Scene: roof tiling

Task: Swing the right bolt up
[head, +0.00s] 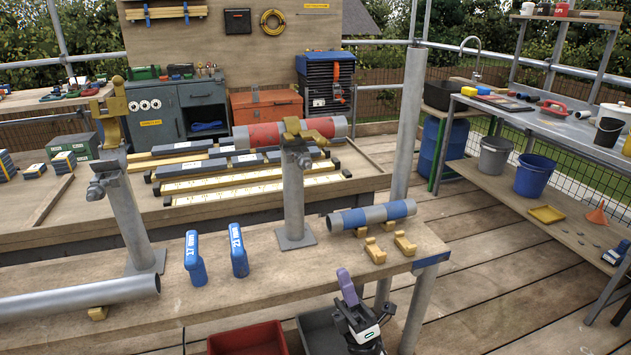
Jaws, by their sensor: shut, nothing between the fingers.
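Two upright grey posts stand on the wooden bench, each with a coupler at its top. The right coupler (305,132) has a brass-coloured jaw lying roughly level across the post top. The right bolt (303,159) seems to be the small grey part hanging just below that jaw; its exact angle is too small to tell. The left coupler (112,118) has its brass jaw standing up, with a grey bolt (96,190) at its side. My gripper (345,283) is shut, with purple tips, in front of the bench's front edge, low and well away from the right coupler.
Blue 17 mm (194,260) and 21 mm (238,252) tools stand on the bench between the posts. A grey-blue tube (371,217) and brass pieces (404,244) lie right of the right post. A tall pole (408,125) rises behind the bench's right end.

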